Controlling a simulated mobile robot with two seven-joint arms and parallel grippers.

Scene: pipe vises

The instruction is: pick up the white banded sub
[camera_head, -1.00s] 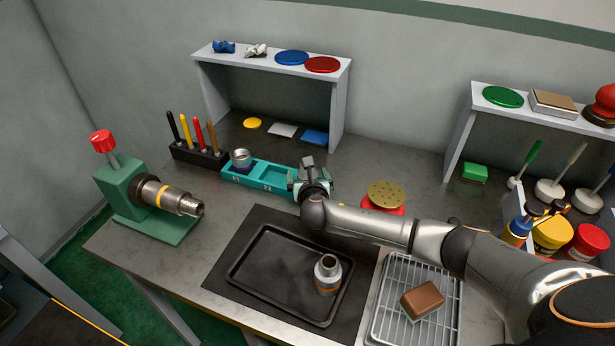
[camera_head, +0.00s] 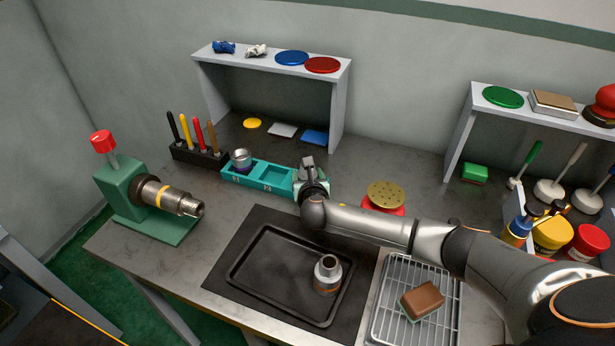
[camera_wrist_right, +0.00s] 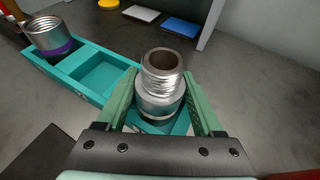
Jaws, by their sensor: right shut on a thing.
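A metal sub (camera_wrist_right: 162,88) with a threaded, open top stands upright between the green fingers of my right gripper (camera_wrist_right: 165,112) in the wrist view. The fingers are shut on its sides. Its lower part is mostly hidden, so its band colour is hard to tell. It is at the right end of the teal rack (camera_wrist_right: 98,75), and I cannot tell whether it still rests there. In the head view my right gripper (camera_head: 312,180) is at that end of the rack (camera_head: 258,182), and the arm hides the sub. My left gripper is not in view.
A purple-banded sub (camera_head: 240,159) stands in the rack's left compartment; the middle one is empty. An orange-banded sub (camera_head: 327,273) stands on the black tray (camera_head: 262,290). A green vise (camera_head: 122,185) holds a yellow-banded pipe (camera_head: 165,195). A shelf (camera_head: 338,110) stands behind the rack.

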